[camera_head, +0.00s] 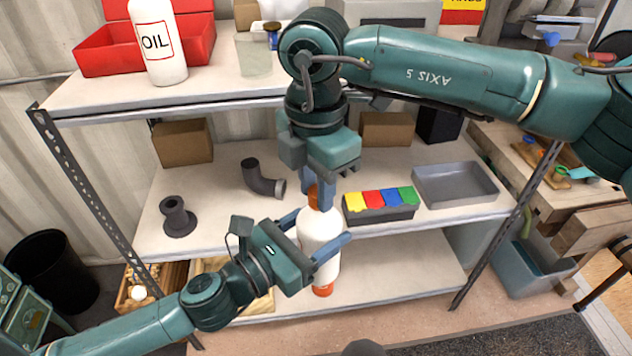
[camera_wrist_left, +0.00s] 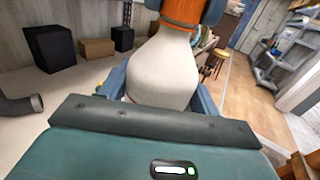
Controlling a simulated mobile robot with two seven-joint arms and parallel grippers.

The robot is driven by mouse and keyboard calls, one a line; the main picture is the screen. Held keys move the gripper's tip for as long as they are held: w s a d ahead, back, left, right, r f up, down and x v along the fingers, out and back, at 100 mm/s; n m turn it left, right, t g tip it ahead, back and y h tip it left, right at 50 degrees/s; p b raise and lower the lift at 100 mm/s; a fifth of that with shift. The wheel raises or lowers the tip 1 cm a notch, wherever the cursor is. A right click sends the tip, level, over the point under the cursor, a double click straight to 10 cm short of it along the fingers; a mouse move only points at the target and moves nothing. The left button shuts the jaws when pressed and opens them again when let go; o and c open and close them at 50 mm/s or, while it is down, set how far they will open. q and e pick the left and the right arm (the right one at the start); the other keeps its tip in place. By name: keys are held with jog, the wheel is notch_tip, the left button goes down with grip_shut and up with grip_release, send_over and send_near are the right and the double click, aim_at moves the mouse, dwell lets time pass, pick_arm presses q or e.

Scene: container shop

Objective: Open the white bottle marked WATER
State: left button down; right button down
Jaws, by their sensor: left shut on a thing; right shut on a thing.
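My left gripper (camera_head: 330,246) is shut around the bottle's body from the left and front. My right gripper (camera_head: 322,190) comes from above with its fingers shut on the orange cap. In the left wrist view the white bottle (camera_wrist_left: 163,70) stands between the left fingers, and the orange cap (camera_wrist_left: 181,14) sits at its neck. I cannot tell whether the cap has turned.
A black box with coloured lids (camera_head: 380,213) is close right of the bottle. A grey tray (camera_head: 455,184), a pipe elbow (camera_head: 262,180) and a grey spool (camera_head: 177,217) are on the same shelf. A bottle marked OIL (camera_head: 157,45) stands on the top shelf.

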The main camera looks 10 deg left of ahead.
jog(key=n, duration=0.6)
jog(key=shift+d+n, duration=0.1)
jog(key=shift+n, duration=0.3)
jog(key=n, duration=0.6)
jog(key=shift+d, duration=0.15)
jog(key=n, duration=0.6)
jog(key=shift+w+r+n, duration=0.1)
jog(key=shift+n, duration=0.2)
jog(key=n, duration=0.4)
jog(key=shift+d, duration=0.1)
jog(key=n, duration=0.4)
jog(key=shift+w, duration=0.15)
jog(key=n, duration=1.2)
jog(key=shift+w+n, duration=0.15)
jog(key=shift+n, duration=0.15)
jog(key=n, duration=0.6)
jog(key=shift+a, duration=0.2)
jog(key=n, duration=0.6)
jog(key=shift+a+r, duration=0.1)
jog(key=shift+r, duration=0.1)
jog(key=shift+r, duration=1)
